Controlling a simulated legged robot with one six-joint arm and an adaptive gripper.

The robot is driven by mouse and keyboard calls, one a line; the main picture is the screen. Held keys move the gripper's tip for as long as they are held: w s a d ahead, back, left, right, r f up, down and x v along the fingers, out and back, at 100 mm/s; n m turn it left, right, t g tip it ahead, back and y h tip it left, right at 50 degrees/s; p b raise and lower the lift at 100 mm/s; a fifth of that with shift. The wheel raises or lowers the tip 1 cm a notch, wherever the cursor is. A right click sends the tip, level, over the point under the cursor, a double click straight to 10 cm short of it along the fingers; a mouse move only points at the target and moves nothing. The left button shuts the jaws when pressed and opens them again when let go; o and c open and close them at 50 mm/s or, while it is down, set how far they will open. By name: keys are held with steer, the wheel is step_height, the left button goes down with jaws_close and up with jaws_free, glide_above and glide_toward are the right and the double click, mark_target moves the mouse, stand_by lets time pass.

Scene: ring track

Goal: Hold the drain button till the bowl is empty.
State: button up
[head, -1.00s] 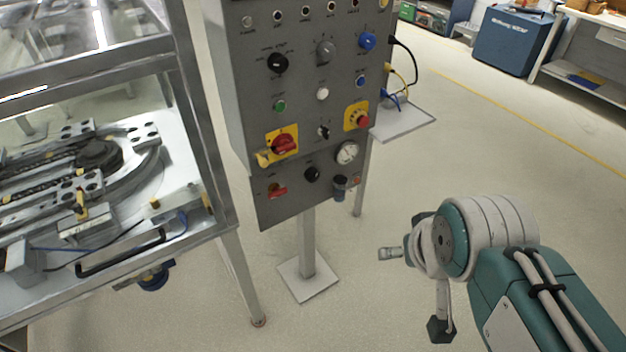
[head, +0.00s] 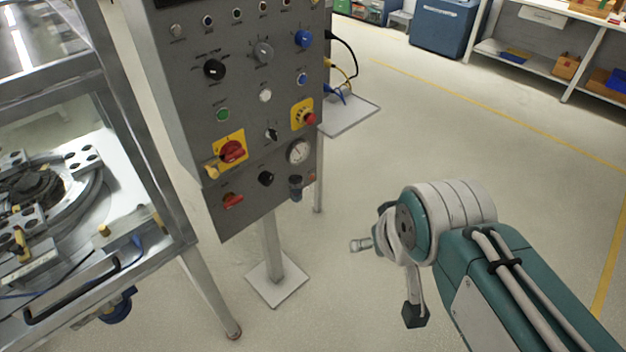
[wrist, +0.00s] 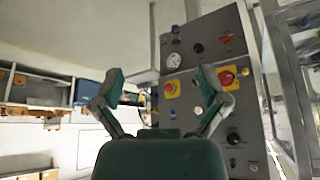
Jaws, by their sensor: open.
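The grey control panel (head: 245,105) stands upright on a post, left of my arm. A small dark filter bowl (head: 296,187) hangs at its lower right, below the round gauge (head: 299,151). A small reddish part (head: 312,178) sits beside the bowl. Labels are too small to read, so I cannot tell which control is the drain button, nor the bowl's level. My gripper (head: 386,281) is open and empty, right of the panel and apart from it. In the wrist view my gripper (wrist: 160,80) has its fingers spread, with the panel beyond, appearing upside down.
A metal-framed machine (head: 60,215) with a clear cover stands close on the left. Open floor (head: 470,140) lies to the right, with a blue cabinet (head: 443,35) and shelves behind.

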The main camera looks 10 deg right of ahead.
jaws_close()
stand_by(1.1)
